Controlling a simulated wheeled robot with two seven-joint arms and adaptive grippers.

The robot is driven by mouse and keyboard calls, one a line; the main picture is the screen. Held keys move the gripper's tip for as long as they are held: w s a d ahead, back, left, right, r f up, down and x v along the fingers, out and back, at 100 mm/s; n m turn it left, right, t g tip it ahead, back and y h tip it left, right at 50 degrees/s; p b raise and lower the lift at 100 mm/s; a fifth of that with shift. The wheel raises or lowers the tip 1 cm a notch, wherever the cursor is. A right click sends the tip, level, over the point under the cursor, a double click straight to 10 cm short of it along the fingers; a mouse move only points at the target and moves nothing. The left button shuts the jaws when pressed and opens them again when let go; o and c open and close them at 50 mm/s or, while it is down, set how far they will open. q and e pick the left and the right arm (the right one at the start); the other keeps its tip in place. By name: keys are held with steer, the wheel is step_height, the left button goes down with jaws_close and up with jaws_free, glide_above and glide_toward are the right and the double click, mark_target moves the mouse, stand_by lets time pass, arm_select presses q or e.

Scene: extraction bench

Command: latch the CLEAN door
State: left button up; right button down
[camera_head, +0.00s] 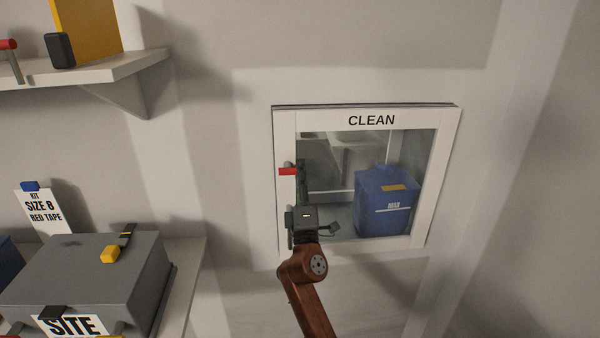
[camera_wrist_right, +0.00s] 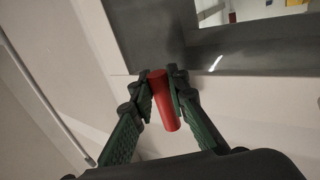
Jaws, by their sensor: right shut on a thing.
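The CLEAN door (camera_head: 440,165) is a white-framed door with a clear pane, set in the wall right of centre in the head view. It looks shut or nearly shut; I cannot tell whether it is flush. A red latch handle (camera_head: 288,171) sticks out sideways at its left edge. My right gripper (camera_head: 298,172) reaches up from below in front of that edge. In the right wrist view, its green-padded fingers (camera_wrist_right: 162,82) are closed on both sides of the red handle (camera_wrist_right: 163,105). The handle's mount is partly hidden. My left gripper is not in view.
A blue box (camera_head: 385,205) stands behind the pane. The wall right of the door is clear.

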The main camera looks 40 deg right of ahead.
steer(key=c, duration=2.2)
jaws_free()
steer(key=shift+o, duration=0.2)
steer(key=v, duration=1.2)
steer(key=shift+f, duration=0.1)
